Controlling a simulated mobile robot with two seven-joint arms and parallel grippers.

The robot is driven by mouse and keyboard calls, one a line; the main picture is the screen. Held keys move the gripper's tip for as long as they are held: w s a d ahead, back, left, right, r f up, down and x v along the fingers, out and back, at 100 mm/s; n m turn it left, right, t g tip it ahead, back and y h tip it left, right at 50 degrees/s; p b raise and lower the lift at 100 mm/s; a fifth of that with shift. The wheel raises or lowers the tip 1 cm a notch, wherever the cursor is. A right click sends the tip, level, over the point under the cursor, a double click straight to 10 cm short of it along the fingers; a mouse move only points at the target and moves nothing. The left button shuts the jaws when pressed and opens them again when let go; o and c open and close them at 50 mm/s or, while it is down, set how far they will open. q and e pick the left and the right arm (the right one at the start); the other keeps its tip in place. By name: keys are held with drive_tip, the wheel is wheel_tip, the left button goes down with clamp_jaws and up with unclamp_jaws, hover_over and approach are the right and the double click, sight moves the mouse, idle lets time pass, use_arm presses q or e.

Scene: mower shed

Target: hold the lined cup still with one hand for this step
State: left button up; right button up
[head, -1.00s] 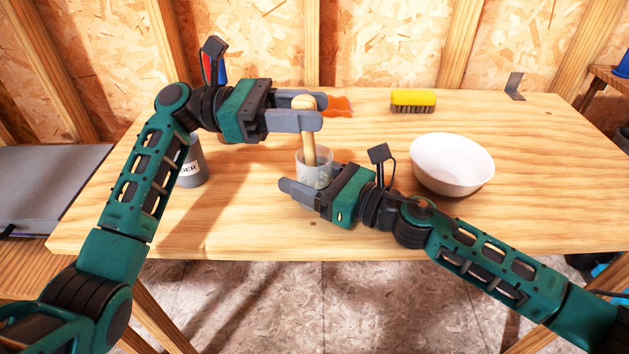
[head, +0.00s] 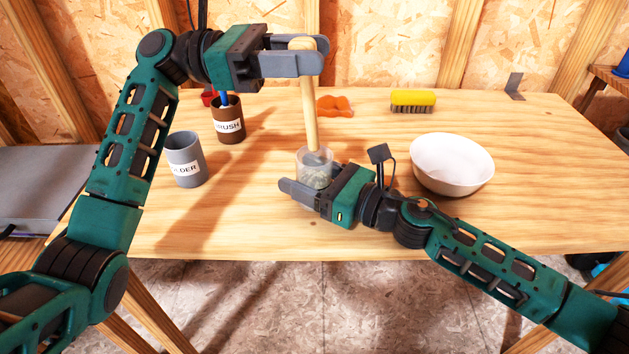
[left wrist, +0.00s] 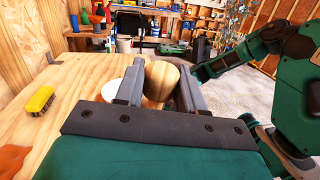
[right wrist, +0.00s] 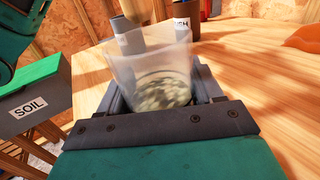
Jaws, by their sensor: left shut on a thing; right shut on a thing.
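The lined cup (head: 314,168) is small and see-through. It looks upright on the table, with greenish-grey bits at its bottom in the right wrist view (right wrist: 155,75). I cannot make out lines on it. My right gripper (head: 306,187) is shut around it low down, one finger on each side. My left gripper (head: 318,55) is higher and shut on the round top of a pale wooden stick (head: 309,115). The stick hangs upright over the cup; its lower end is by the rim, and I cannot tell if it is inside.
A grey cup (head: 185,160) and a brown brush cup (head: 229,122) stand left. A white bowl (head: 452,163) stands right. A yellow brush (head: 412,98) and orange piece (head: 335,105) lie at the back. A box marked SOIL (right wrist: 30,105) shows in the right wrist view.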

use_arm(q)
drive_tip(key=shift+r, duration=0.2)
idle(0.4)
drive_tip(key=shift+r, duration=1.95)
use_arm(e)
drive_tip(key=o, duration=1.2)
drive_tip(key=v, duration=1.2)
